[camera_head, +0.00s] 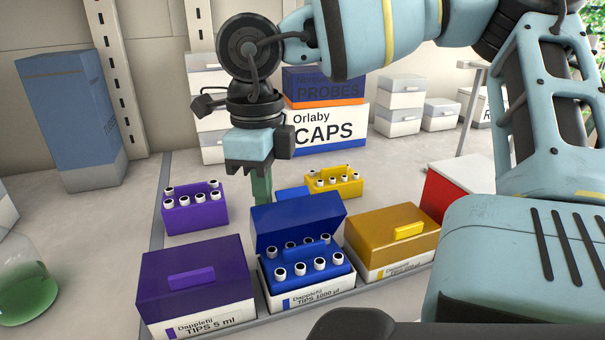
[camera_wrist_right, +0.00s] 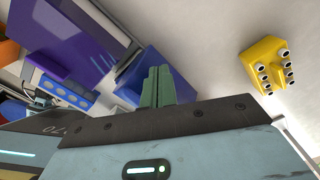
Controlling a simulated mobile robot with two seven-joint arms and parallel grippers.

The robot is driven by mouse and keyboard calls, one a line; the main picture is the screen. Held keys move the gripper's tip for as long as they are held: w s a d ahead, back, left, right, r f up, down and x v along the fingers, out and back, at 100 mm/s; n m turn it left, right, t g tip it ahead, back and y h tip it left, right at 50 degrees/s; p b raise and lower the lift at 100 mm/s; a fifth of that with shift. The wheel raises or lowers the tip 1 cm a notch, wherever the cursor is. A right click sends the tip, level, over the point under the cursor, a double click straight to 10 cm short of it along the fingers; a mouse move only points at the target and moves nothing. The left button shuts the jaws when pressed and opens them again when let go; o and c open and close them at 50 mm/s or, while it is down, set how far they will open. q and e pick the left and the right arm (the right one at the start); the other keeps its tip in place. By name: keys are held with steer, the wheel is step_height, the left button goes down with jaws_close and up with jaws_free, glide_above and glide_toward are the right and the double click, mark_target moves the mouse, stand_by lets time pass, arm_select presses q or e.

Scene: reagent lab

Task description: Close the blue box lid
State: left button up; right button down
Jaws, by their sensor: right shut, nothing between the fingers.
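The blue box (camera_head: 310,288) stands at the front middle in the head view, with white-topped tips in it. Its dark blue lid (camera_head: 297,222) is open, tilted up at the back edge. My right gripper (camera_head: 262,188) points down behind the lid, and its green fingers are partly hidden by the lid. Whether they touch the lid cannot be told. In the right wrist view the fingers (camera_wrist_right: 158,87) are together with nothing between them, close to a blue surface that I cannot surely identify. My left gripper is not in view.
A closed purple box (camera_head: 195,278) stands left of the blue box and a closed yellow one (camera_head: 390,240) right of it. Behind are a purple rack (camera_head: 195,212) and a yellow rack (camera_head: 334,182). A flask of green liquid (camera_head: 28,288) stands far left.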

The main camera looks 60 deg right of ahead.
mark_target(265, 208)
steer(key=shift+w+r+p, duration=0.4)
steer(key=shift+w+r, duration=0.05)
steer(key=shift+r, duration=0.4)
steer(key=shift+s+a+r, duration=0.3)
steer(key=shift+s+a, duration=0.45)
steer(key=shift+s, duration=0.1)
steer(key=shift+s+a, duration=0.6)
steer(key=shift+s, duration=0.15)
